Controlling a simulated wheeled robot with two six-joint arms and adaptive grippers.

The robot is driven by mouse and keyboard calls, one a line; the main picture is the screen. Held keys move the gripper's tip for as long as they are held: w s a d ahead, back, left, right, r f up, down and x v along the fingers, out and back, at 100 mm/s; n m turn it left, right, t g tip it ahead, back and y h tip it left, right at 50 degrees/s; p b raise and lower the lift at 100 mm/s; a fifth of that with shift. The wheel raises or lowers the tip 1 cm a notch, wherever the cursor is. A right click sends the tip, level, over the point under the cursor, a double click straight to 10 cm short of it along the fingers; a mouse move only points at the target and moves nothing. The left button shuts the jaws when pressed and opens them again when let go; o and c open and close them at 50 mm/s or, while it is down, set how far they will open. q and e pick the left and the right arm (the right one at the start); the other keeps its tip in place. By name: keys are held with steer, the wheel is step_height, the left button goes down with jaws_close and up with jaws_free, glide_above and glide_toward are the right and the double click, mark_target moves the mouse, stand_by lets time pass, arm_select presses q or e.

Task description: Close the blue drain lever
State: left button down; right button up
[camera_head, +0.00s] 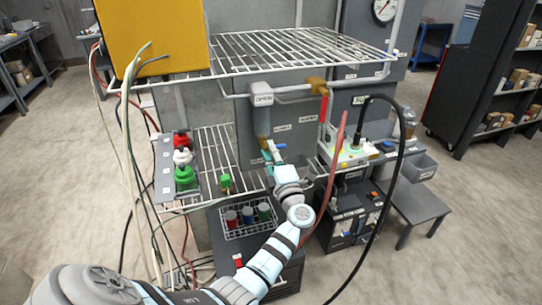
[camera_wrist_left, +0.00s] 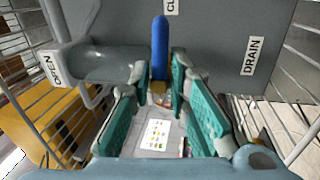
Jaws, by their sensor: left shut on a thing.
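The blue drain lever (camera_wrist_left: 160,48) stands upright in the left wrist view, on a grey pipe body. Its long end points toward a partly cut-off label starting "CL" (camera_wrist_left: 172,6). The OPEN label (camera_wrist_left: 51,68) is at the left and the DRAIN label (camera_wrist_left: 252,55) at the right. My left gripper (camera_wrist_left: 158,86), with teal pads, is shut on the lever near its lower end. In the head view the blue lever (camera_head: 281,146) shows small beside my left gripper (camera_head: 273,158), below a grey vertical pipe. My right gripper is not in view.
Wire shelves (camera_head: 300,50) stand above and left of the valve. A red hose (camera_head: 327,180) and a black hose (camera_head: 399,150) hang at the right. A wire basket with coloured cups (camera_head: 247,231) sits below. Red, white and green plugs (camera_head: 183,157) are at the left.

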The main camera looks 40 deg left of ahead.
arm_select(q)
steer(key=shift+w+r+n, duration=0.1)
steer(key=shift+r+n, duration=0.3)
steer(key=shift+r, duration=0.05)
steer(key=c, duration=1.7)
jaws_free()
steer(key=shift+o, duration=0.2)
steer(key=shift+w+f, duration=0.15)
steer(key=shift+f, duration=0.1)
steer(key=v, duration=0.7)
steer(key=shift+d, duration=0.3)
steer(key=shift+a, duration=0.1)
